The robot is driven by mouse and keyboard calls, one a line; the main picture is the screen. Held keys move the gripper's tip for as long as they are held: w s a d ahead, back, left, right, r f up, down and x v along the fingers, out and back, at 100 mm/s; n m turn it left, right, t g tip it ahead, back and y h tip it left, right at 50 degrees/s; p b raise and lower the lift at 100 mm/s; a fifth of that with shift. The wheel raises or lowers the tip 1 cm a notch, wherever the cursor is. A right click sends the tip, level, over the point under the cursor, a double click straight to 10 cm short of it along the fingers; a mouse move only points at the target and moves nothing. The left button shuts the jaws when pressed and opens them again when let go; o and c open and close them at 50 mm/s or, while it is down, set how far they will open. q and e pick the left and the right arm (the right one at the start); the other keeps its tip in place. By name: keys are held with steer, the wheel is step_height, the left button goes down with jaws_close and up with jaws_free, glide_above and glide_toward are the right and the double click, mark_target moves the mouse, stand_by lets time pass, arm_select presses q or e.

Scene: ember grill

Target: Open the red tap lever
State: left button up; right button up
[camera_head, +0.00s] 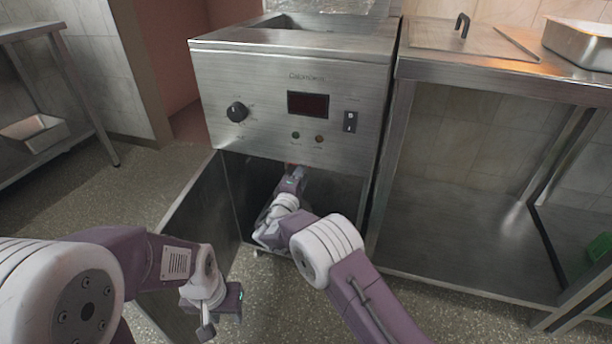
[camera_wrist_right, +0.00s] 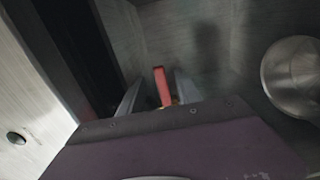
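The red tap lever (camera_wrist_right: 162,87) stands upright in the right wrist view, inside the fryer's cabinet. My right gripper (camera_wrist_right: 158,92) is open, with one grey finger on each side of the lever and visible gaps between. The lever's lower end is hidden behind the gripper body. In the head view my right gripper (camera_head: 292,178) reaches into the open cabinet under the control panel, and a small bit of red shows just beyond it. My left gripper (camera_head: 222,312) hangs low outside the cabinet, holding nothing visible; its finger opening is not clear.
The steel fryer (camera_head: 290,95) has a knob, display and switch above the cabinet. Its door (camera_head: 190,215) stands open on the left. A steel table (camera_head: 480,75) is close on the right. A round metal object (camera_wrist_right: 292,75) is at the right of the wrist view.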

steer(key=shift+b+x, duration=0.35)
steer(key=shift+x, duration=1)
jaws_close()
steer(key=shift+s, duration=0.1)
